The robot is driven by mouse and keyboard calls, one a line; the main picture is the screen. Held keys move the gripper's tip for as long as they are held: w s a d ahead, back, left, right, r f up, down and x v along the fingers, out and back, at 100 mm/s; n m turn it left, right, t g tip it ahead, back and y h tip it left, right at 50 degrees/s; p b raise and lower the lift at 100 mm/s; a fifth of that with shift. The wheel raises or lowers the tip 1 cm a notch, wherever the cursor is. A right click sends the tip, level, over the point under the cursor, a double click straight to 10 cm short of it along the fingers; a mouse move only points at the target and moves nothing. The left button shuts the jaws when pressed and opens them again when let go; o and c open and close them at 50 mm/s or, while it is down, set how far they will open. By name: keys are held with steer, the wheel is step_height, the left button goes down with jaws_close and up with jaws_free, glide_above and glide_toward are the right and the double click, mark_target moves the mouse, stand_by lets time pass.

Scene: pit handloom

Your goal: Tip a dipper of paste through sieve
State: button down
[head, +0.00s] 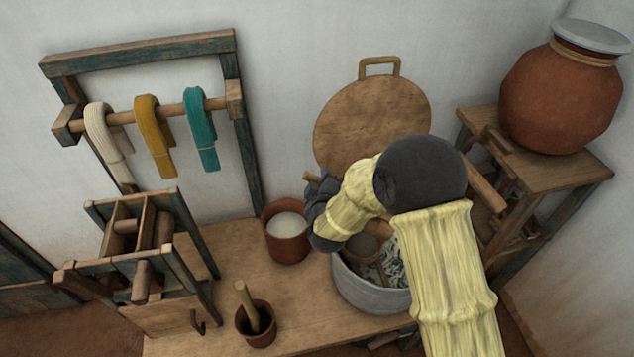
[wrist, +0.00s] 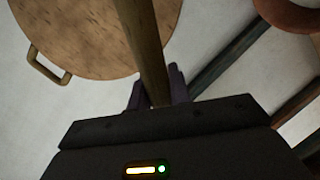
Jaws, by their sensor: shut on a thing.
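My gripper (head: 322,205) is shut on a wooden handle, taken to be the dipper's (wrist: 143,45); the handle runs up out of the wrist view between the dark fingers (wrist: 157,92). A short end of the handle (head: 312,177) shows above the gripper in the head view. The dipper's bowl cannot be made out. A reddish-brown pot of white paste (head: 285,246) stands just left of the gripper. A grey basin (head: 362,294) stands below my arm, with blue-white yarn in it. A round dark piece, possibly the sieve (head: 364,246), sits over the basin, partly hidden by my arm.
A small brown pot (head: 257,338) with a wooden stick stands at the bench's front. A round wooden lid (head: 350,115) leans on the wall. A rack with yarn hanks (head: 155,135) and a wooden frame (head: 150,250) stand left. A large clay jar (head: 560,95) stands right.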

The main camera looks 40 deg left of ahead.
steer(key=shift+w+d+r+m+y+p, duration=1.1)
steer(key=shift+w+d+r+m, duration=1.1)
steer(key=shift+d, duration=2.2)
steer(key=shift+w+d+r+m+y+p, duration=0.8)
steer(key=shift+w+d+r+m+p, duration=0.6)
steer(key=shift+w+d+m, duration=2.2)
step_height(320, 180, up, 6)
steer(key=s+d+n+p, duration=0.1)
steer(key=p, duration=0.2)
steer(key=shift+s+d+r+n, duration=0.15)
steer(key=shift+s+d+n, duration=0.1)
steer(key=shift+d+n, duration=0.15)
